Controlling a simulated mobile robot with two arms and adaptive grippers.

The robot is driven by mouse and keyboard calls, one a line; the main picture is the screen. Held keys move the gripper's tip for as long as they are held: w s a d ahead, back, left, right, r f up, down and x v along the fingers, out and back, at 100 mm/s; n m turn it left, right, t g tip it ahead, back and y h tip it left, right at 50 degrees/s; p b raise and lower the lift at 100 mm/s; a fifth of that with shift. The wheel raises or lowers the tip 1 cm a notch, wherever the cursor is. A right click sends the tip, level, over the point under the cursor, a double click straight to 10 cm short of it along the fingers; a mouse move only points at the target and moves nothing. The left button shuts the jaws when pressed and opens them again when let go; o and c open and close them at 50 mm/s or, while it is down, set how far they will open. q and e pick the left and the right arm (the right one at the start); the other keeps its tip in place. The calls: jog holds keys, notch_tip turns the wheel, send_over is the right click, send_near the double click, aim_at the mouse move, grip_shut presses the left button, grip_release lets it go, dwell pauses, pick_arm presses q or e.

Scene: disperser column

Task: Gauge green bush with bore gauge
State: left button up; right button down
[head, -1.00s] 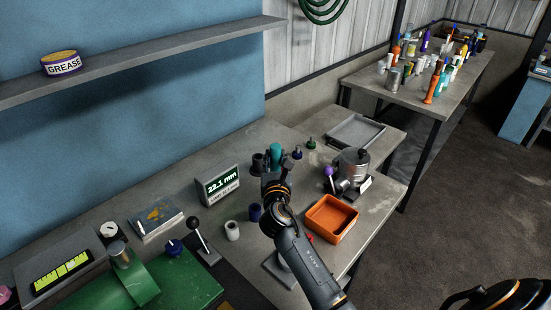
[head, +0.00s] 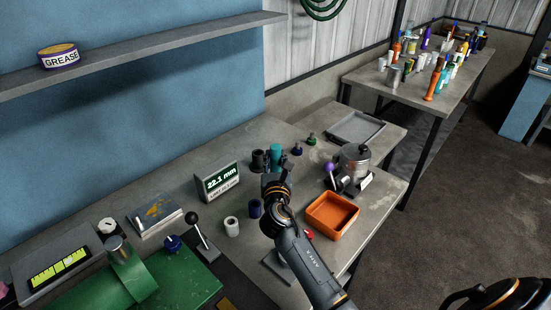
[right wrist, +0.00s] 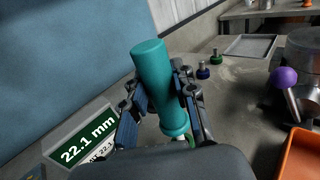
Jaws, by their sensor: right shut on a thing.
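My right gripper (head: 277,172) is shut on a teal handle (head: 276,154), which looks like the bore gauge's. In the right wrist view the gripper (right wrist: 162,92) has its fingers on both sides of the teal handle (right wrist: 152,62), which stands nearly upright, slightly tilted in the picture. Its lower end is mostly hidden behind the gripper; a sliver of green shows there, too small to identify as the green bush. The readout (head: 218,182) shows 22.1 mm, also in the right wrist view (right wrist: 88,140). My left gripper is out of view.
A black bush (head: 258,160), a dark blue bush (head: 254,208) and a pale grey bush (head: 231,227) stand near my right arm. An orange tray (head: 332,215) and a metal pot-like device (head: 355,158) with a purple-knobbed lever stand to the right. A grey tray (head: 356,128) lies behind.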

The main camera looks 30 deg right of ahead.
aim_at(275, 152)
jog(key=shift+f+b, duration=0.65)
jog(key=shift+f, duration=0.3)
jog(key=shift+r, duration=0.15)
dwell(1.0)
jog(key=shift+r+p, duration=2.4)
jog(key=shift+p, duration=0.35)
jog(key=shift+w+a, duration=0.1)
